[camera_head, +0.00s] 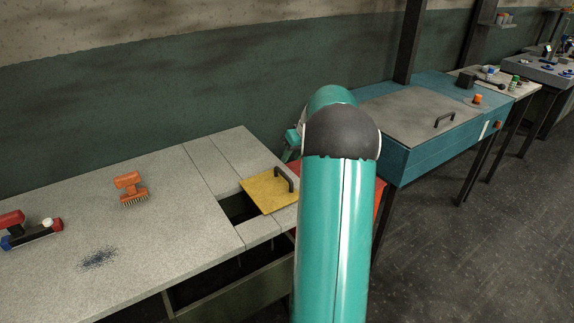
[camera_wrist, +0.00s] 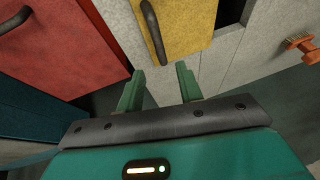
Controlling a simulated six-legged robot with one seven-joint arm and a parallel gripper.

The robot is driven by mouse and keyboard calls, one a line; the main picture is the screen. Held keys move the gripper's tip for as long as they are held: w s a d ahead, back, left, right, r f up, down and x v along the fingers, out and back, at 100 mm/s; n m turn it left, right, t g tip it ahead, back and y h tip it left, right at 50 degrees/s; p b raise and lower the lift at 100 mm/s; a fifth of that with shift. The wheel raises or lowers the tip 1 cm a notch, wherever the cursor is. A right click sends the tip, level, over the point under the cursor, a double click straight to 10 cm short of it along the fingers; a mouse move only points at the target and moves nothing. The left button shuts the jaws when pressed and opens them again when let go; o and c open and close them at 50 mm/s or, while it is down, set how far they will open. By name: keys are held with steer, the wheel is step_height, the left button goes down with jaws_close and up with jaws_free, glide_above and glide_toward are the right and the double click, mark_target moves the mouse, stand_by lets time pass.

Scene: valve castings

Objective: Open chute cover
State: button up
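The yellow chute cover (camera_head: 267,194) lies on the grey bench top with a black bar handle (camera_head: 284,179) on it. A dark opening (camera_head: 239,208) shows along its left side, so the cover only partly lies over the chute. In the wrist view the cover (camera_wrist: 190,27) and its handle (camera_wrist: 153,32) are just beyond my fingertips, with the dark opening (camera_wrist: 231,11) beside the cover. My gripper (camera_wrist: 160,84) is open, with nothing between its two green fingers. The fingers look apart from the handle. In the head view my arm hides most of the gripper.
A red panel (camera_wrist: 58,52) with a black handle adjoins the grey bench (camera_head: 170,230). An orange brush (camera_head: 130,189) and a red-handled tool (camera_head: 30,232) lie on the bench. A blue cabinet (camera_head: 425,155) with a grey handled lid stands to the right.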

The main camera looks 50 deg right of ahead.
steer(key=v, duration=0.6)
steer(key=shift+r, duration=0.2)
steer(key=shift+s, duration=0.1)
steer(key=a+r+n, duration=0.1)
steer(key=a+r, duration=0.3)
steer(key=a, duration=1)
steer(key=a+r+n, duration=0.1)
steer(key=a+r, duration=0.4)
steer(key=a, duration=1)
steer(key=s+a+f+n, duration=0.1)
steer(key=s+a+f, duration=0.1)
steer(key=s+a, duration=0.6)
steer(key=s+a+f, duration=0.2)
steer(key=s+a, duration=0.5)
steer(key=a, duration=0.5)
steer(key=shift+s+n+t+h, duration=0.3)
steer(key=shift+s+n, duration=0.1)
